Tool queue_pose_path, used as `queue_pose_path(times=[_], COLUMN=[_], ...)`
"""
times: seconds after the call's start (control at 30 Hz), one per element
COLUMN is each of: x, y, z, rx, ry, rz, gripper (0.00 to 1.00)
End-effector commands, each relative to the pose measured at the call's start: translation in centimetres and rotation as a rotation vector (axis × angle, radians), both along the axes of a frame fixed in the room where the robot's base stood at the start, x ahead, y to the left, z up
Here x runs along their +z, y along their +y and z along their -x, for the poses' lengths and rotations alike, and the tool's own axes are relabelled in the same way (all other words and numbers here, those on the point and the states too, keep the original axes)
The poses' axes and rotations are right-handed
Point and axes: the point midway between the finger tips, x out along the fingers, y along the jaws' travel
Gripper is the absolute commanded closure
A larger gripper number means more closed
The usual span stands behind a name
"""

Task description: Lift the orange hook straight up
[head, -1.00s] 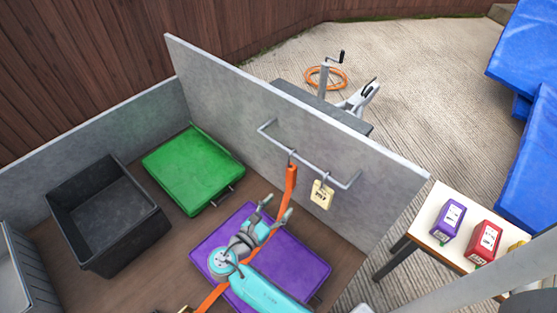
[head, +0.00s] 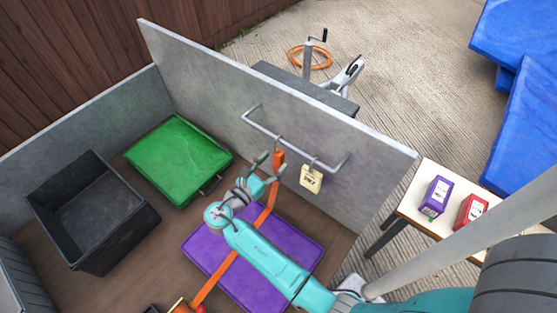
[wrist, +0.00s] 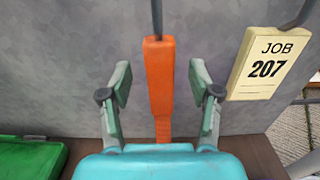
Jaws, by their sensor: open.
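The orange hook (head: 278,160) hangs from a grey metal rail (head: 300,146) on the trailer's side panel. An orange strap (head: 240,250) runs down from it across the bed. In the wrist view the hook's orange body (wrist: 160,78) stands upright, its thin grey metal top leaving the upper edge of the picture. My gripper (head: 268,168) is open, its grey fingers on either side of the orange body with a gap on both sides. It also shows in the wrist view (wrist: 160,88). The strap's lower part is hidden behind my gripper's teal body.
A cream "JOB 207" tag (head: 311,178) hangs on the same rail, just right of the hook. The trailer bed holds a purple case (head: 290,245), a green case (head: 175,160) and a black bin (head: 90,205). Above the rail the panel's top edge is clear.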

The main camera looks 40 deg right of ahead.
Motion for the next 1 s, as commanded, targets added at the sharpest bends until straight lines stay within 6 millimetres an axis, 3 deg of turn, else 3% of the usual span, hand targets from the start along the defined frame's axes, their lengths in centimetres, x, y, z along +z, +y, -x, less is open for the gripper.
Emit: queue_pose_path(times=[0.2,0.47,0.57,0.73,1.0], x=[0.0,0.0,0.0,0.0,0.0], y=[-2.4,-2.6,-2.6,-2.6,-2.6], z=[-0.4,-0.5,-0.5,-0.5,-0.5], rx=[-0.002,0.001,0.001,0.001,0.0], ry=[0.0,0.0,0.0,0.0,-0.001], rz=[-0.001,-0.001,-0.001,-0.001,0.0], gripper=[0.38,0.38,0.57,1.0,1.0])
